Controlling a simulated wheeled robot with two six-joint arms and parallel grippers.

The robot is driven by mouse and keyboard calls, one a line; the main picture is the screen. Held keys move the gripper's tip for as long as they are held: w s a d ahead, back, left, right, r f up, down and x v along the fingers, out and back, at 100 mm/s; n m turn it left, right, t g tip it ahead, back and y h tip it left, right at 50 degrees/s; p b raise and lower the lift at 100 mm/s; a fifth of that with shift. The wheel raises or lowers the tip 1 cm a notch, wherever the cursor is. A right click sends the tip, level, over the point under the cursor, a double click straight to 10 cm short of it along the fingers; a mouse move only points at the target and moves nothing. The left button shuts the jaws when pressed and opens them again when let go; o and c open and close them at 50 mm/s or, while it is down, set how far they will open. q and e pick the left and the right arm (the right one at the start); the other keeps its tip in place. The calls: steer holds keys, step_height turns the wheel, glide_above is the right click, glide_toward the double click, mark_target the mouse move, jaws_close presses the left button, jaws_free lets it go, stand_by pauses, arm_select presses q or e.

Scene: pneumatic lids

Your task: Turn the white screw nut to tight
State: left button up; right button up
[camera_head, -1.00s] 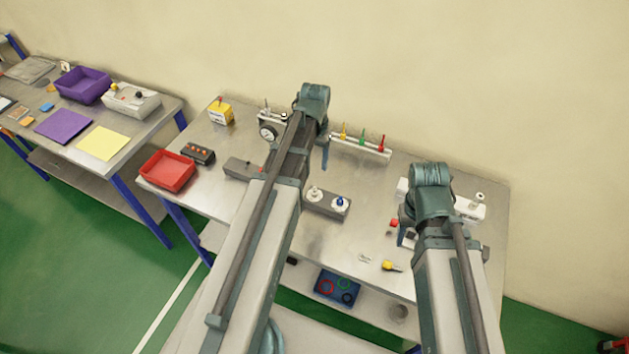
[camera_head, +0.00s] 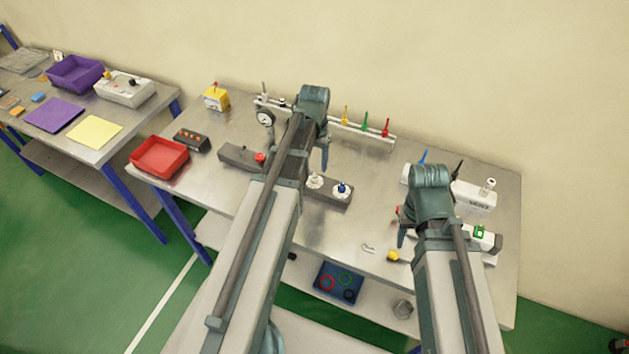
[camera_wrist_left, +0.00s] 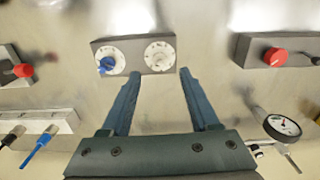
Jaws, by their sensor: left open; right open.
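The white screw nut (camera_head: 315,181) sits on a round white dial at the left end of a grey block (camera_head: 327,196). In the left wrist view the white nut (camera_wrist_left: 158,55) is on the right of the block, beside a blue nut (camera_wrist_left: 106,63) on another white dial. The blue nut (camera_head: 341,188) also shows in the head view.
A pressure gauge (camera_head: 265,118), a rack with coloured pins (camera_head: 362,134) and a grey box with a red knob (camera_head: 240,157) stand around the block. A red tray (camera_head: 160,157) is at the left. White devices (camera_head: 474,196) lie near my right arm.

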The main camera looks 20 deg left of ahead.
mark_target(315, 173)
arm_select(q)
step_height(315, 173, down, 6)
steer(key=b, duration=0.4)
steer(key=shift+r, duration=0.15)
arm_select(e)
step_height(315, 173, down, 6)
steer(key=shift+r, duration=0.15)
arm_select(q)
steer(key=shift+r, duration=0.1)
jaws_close()
